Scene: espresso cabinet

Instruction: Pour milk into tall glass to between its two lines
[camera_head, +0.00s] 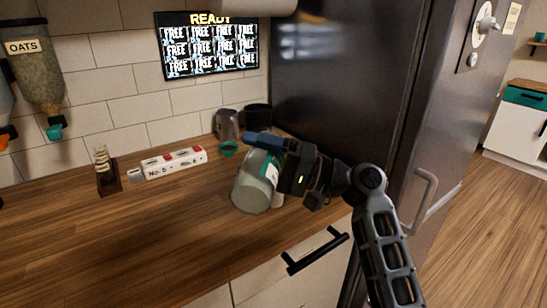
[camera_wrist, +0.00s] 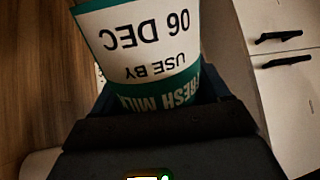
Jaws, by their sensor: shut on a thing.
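A milk container (camera_head: 254,190) with a pale body and a green-and-white label is in my gripper (camera_head: 282,160). It is tilted over the right part of the wooden counter. I cannot tell whether it touches the counter. In the wrist view the label on the milk container (camera_wrist: 150,45) reads "FRESH MILK", "USE BY" and "06 DEC", upside down, between the jaws of my gripper (camera_wrist: 160,105). A small white thing (camera_head: 279,201) shows partly behind the container, too hidden to identify. I cannot make out the tall glass or its lines in either view.
A teal cup (camera_head: 229,149), a metal pitcher (camera_head: 227,124) and a dark vessel (camera_head: 258,115) stand near the wall. A white numbered strip (camera_head: 174,162) and a small wooden stand (camera_head: 108,178) are farther left. The dark fridge (camera_head: 345,80) borders the counter. The front-left counter (camera_head: 120,240) is clear.

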